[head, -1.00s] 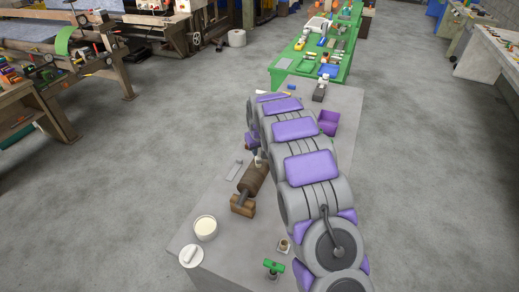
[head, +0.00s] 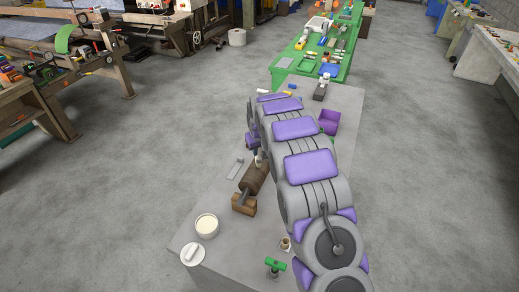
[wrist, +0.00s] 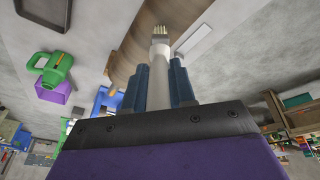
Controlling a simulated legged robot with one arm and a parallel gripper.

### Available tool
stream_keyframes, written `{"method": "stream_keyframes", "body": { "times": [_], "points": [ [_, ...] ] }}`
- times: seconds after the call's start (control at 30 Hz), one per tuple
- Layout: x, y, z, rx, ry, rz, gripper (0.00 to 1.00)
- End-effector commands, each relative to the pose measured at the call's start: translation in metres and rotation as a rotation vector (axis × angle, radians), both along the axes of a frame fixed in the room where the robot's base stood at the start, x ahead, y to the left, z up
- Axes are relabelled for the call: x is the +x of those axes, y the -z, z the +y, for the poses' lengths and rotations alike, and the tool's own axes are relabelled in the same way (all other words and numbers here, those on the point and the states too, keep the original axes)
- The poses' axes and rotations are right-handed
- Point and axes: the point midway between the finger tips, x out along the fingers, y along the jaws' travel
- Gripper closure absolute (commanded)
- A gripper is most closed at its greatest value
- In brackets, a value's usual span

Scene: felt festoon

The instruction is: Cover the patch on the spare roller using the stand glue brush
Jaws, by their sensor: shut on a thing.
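The spare roller (head: 257,176) is a brown cylinder lying on the grey table, its near end at a wooden block (head: 243,204). In the wrist view the roller (wrist: 128,58) runs behind the brush. My gripper (wrist: 160,80) is shut on the pale handle of the glue brush (wrist: 160,55), whose cream bristles point away from the jaws, over the roller. In the head view the brush (head: 258,161) shows as a small pale shape at the roller's far part; my arm hides most of the gripper. I cannot tell whether the bristles touch the roller. I cannot make out the patch.
A white pot (head: 206,226) of cream contents and a white lid-like piece (head: 192,254) stand at the near left corner. A flat grey piece (head: 236,169) lies left of the roller. A small holder (head: 285,244), a green-handled tool (head: 273,267) and a purple bin (head: 329,120) are nearby.

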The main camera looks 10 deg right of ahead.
Motion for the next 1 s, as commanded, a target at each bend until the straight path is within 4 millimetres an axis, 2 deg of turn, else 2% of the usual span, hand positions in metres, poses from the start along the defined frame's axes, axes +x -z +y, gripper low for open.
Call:
{"method": "stream_keyframes", "body": {
  "times": [0.33, 0.67, 1.0],
  "points": [
    [-0.001, 0.002, -0.001, 0.001, 0.0, 0.004, 1.0],
    [-0.008, 0.001, -0.011, 0.001, 0.001, 0.007, 1.0],
    [0.002, -0.001, 0.003, 0.0, -0.001, 0.0, 1.0]
  ]
}}
